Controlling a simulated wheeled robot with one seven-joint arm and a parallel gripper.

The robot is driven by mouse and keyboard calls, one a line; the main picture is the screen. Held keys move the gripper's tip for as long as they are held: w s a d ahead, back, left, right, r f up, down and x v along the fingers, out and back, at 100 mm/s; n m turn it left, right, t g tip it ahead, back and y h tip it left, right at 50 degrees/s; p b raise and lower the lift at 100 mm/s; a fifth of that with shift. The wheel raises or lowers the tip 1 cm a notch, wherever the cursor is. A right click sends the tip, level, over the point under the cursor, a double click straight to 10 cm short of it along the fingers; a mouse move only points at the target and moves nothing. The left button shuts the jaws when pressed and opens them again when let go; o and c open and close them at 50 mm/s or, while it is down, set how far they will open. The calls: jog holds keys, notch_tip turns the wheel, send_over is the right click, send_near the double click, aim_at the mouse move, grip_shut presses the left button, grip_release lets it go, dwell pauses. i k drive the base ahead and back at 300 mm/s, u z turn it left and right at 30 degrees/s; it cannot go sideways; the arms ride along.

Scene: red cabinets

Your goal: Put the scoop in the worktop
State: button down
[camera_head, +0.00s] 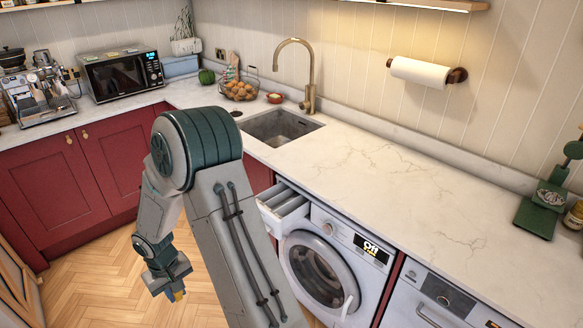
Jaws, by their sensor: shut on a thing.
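My gripper (172,284) hangs low at the left of my arm, over the wooden floor and in front of the red cabinets. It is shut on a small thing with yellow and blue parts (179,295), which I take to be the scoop. Most of it is hidden by the gripper, so its shape cannot be told. The worktop (400,190) is pale, veined stone and runs along the wall, higher than my gripper and to its right. It turns the corner to the left. My gripper is apart from it.
A sink (280,127) with a brass tap (309,75) is set in the worktop. A washing machine (325,265) has its detergent drawer (283,205) pulled out. A fruit basket (239,90), microwave (122,73) and green scale (545,200) stand on top. The middle right stretch is clear.

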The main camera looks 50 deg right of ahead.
aim_at(344, 173)
jog(key=u, duration=0.75)
jog(key=i, duration=1)
jog(key=z, duration=2.7)
